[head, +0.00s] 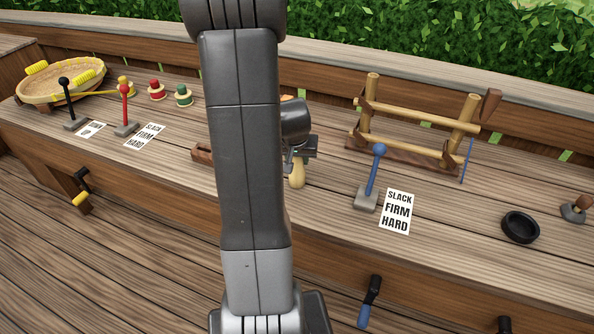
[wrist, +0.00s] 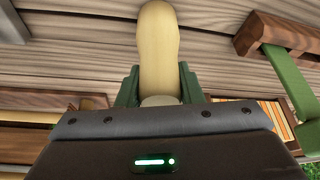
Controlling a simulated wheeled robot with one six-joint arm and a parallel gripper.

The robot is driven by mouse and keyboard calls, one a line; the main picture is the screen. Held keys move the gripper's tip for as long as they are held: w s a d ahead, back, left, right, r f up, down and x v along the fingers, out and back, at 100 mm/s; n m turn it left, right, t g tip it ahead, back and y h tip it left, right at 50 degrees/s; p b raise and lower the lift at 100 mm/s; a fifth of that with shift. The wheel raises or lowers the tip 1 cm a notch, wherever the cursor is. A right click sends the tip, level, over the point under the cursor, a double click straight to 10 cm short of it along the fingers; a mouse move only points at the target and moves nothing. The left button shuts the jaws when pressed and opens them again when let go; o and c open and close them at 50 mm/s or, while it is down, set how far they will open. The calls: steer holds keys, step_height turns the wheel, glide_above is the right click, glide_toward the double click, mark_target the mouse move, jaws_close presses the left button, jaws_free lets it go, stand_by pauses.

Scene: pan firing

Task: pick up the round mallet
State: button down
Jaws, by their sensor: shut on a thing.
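The round mallet shows as a pale, rounded wooden piece (head: 297,174) below my gripper in the head view. It also shows in the wrist view (wrist: 158,45), where it stands between the two green fingers of my gripper (wrist: 158,88). My gripper (head: 300,153) is shut on it, above the wooden bench. My arm hides part of the gripper and the bench behind it in the head view. I cannot tell whether the mallet touches the bench.
A bamboo frame (head: 415,115) stands right of my gripper, with a blue-knobbed lever (head: 373,170) and a label card (head: 397,212) before it. A black bowl (head: 520,227) lies farther right. A round basket (head: 40,90) and red (head: 125,105) and black levers stand left.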

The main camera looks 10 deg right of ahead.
steer(key=shift+r, duration=0.15)
step_height(320, 180, up, 10)
steer(key=shift+f, duration=0.1)
stand_by(0.5)
steer(key=c, duration=1.8)
jaws_free()
jaws_close()
